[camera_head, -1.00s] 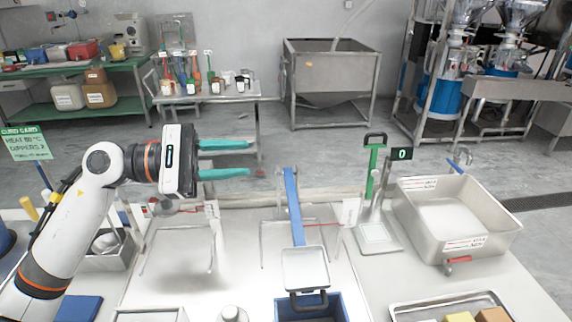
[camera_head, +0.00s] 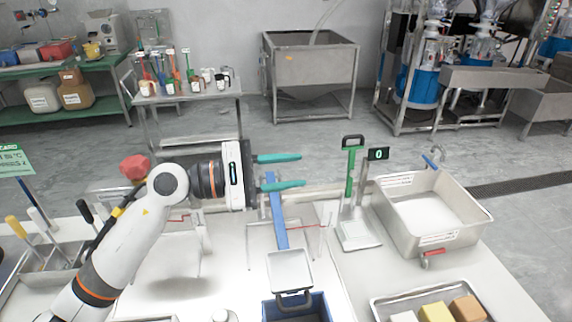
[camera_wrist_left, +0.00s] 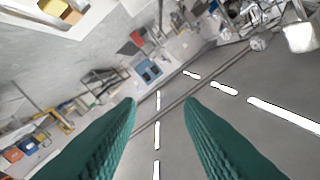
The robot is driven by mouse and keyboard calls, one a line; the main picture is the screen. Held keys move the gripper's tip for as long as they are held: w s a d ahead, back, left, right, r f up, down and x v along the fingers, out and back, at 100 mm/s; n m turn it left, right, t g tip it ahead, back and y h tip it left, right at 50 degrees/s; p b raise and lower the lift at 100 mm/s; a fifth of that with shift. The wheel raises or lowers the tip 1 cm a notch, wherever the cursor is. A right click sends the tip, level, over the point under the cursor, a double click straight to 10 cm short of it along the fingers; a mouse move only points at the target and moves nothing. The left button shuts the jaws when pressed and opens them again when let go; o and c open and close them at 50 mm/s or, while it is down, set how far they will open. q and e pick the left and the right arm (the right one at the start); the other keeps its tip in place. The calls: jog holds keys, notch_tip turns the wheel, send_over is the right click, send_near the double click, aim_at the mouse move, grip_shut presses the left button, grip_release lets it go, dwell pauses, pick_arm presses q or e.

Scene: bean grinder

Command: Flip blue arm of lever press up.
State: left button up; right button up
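The blue arm (camera_head: 279,222) of the lever press is a long bar on the table, running away from me, with a square metal plate (camera_head: 289,271) at its near end. My left gripper (camera_head: 303,170) is open, its two green fingers apart and pointing right. In the head view it overlaps the far end of the blue arm; I cannot tell whether they touch. The left wrist view shows nothing between the fingers (camera_wrist_left: 160,103). My right gripper is not in view.
A blue bin (camera_head: 297,308) is at the near edge. To the right stand a scale with a green post (camera_head: 350,175), a metal basin (camera_head: 432,212) and a tray of blocks (camera_head: 383,308). A cutlery bin (camera_head: 55,258) is at left.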

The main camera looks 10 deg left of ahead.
pick_arm(q)
grip_shut()
dwell(1.4)
